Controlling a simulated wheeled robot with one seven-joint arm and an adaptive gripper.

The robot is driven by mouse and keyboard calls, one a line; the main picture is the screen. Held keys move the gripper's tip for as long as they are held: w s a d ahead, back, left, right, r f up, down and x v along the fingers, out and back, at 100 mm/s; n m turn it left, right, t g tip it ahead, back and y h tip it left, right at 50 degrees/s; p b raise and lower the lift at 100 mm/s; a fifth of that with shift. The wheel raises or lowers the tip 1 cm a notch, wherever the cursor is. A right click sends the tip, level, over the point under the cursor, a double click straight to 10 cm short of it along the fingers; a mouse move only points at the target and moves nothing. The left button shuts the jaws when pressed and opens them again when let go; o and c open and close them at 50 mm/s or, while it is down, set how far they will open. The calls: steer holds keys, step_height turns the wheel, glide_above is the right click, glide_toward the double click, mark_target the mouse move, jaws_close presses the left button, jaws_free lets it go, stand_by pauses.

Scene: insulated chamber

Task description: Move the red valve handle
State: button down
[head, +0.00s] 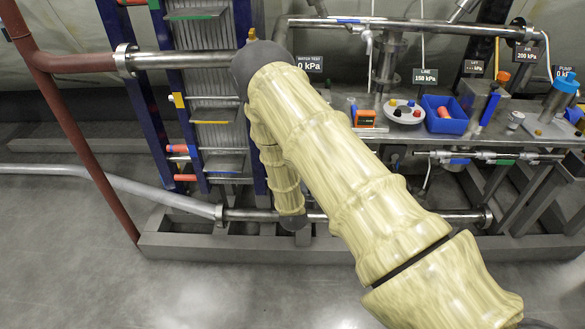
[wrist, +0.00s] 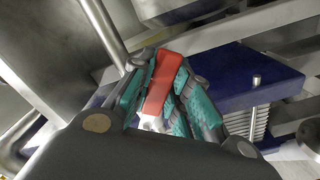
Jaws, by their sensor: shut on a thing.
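The red valve handle (wrist: 161,85) shows in the wrist view as a flat red bar, with a paler, whitish part at its lower end. My gripper (wrist: 162,72) has its teal-padded fingers on both sides of the bar and is shut on it. The red end reaches slightly past the fingertips. What the handle is mounted on is hidden by the gripper. In the head view my arm covers the gripper and this handle, so neither can be made out there.
A blue plate (wrist: 235,80) and grey metal beams lie close behind the gripper in the wrist view. In the head view, a bench holds a blue bin (head: 444,127) and a round white tray (head: 404,118). A grey pipe (head: 110,181) runs low at left; open floor lies in front.

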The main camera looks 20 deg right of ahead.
steer(key=shift+s, duration=0.1)
steer(key=c, duration=1.3)
jaws_free()
steer(key=v, duration=1.2)
